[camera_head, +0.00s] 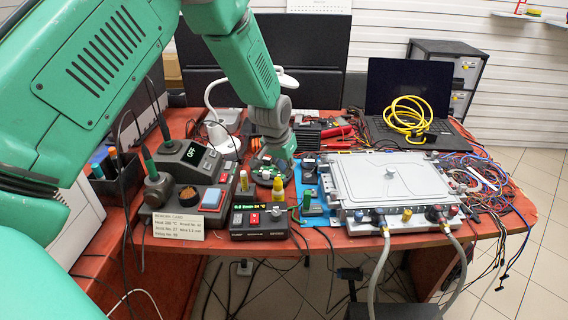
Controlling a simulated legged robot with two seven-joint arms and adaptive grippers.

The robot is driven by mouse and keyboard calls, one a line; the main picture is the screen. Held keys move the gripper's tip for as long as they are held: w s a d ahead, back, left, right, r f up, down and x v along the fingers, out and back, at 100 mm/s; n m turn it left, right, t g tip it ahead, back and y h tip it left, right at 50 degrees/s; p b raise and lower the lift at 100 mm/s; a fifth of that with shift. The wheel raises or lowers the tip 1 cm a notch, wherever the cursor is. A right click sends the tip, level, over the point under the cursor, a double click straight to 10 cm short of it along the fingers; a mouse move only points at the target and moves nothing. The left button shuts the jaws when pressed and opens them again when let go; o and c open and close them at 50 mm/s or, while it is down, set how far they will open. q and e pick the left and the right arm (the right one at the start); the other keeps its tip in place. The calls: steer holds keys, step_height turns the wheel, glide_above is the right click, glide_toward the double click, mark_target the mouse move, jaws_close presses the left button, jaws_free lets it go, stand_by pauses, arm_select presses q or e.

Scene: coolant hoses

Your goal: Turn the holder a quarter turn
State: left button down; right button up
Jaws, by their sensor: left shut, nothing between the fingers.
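A low, round dark-green holder (263,179) stands on the red table, left of the metal-lidded box. My right gripper is not in view.
A grey cold-plate box (390,174) with two hoses (379,262) stands to the right. A small display unit (259,221) is in front, and a soldering station (187,160) to the left. A laptop (410,95) with a coiled yellow cable (405,115) and loose wires fill the back right.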

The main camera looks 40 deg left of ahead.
mark_target(290, 186)
arm_select(q)
steer(key=x, duration=0.5)
steer(key=shift+f+b, duration=0.1)
steer(key=shift+b, duration=0.2)
steer(key=shift+s+a+m+h+p, duration=0.2)
steer(key=shift+s+m+h+p, duration=0.1)
steer(key=shift+s+m+p, duration=0.6)
steer(key=shift+a+p, duration=0.15)
steer(key=shift+p, duration=0.15)
